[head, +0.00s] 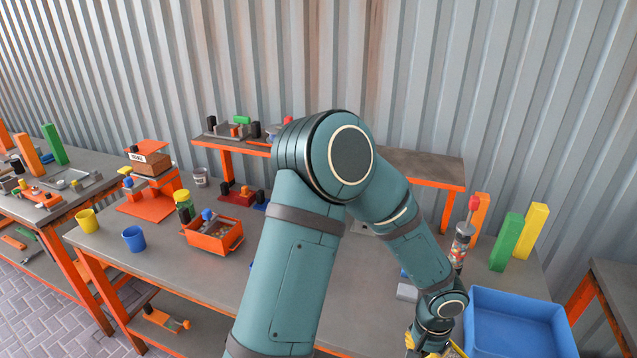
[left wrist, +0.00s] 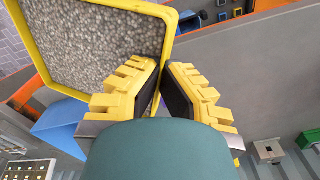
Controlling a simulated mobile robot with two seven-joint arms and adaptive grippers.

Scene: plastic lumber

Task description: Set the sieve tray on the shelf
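The sieve tray (left wrist: 95,45) has a yellow rim around a grey speckled mesh or filling. In the left wrist view my left gripper (left wrist: 166,85) has its yellow fingers on both sides of the tray's rim, closed on it. In the head view my left gripper (head: 428,346) is at the bottom edge, left of the blue bin, and only a sliver of the tray shows there. The shelf (head: 425,166) is a grey board with orange edges raised over the back of the workbench. My left arm hides its middle. My right gripper is in neither view.
The blue bin (head: 512,318) stands at the bench's right end, near green (head: 507,242) and yellow (head: 532,230) blocks. Several small items stand on the shelf's left part; its right part looks bare. An orange crate (head: 213,237) and a blue cup (head: 134,238) are left on the bench.

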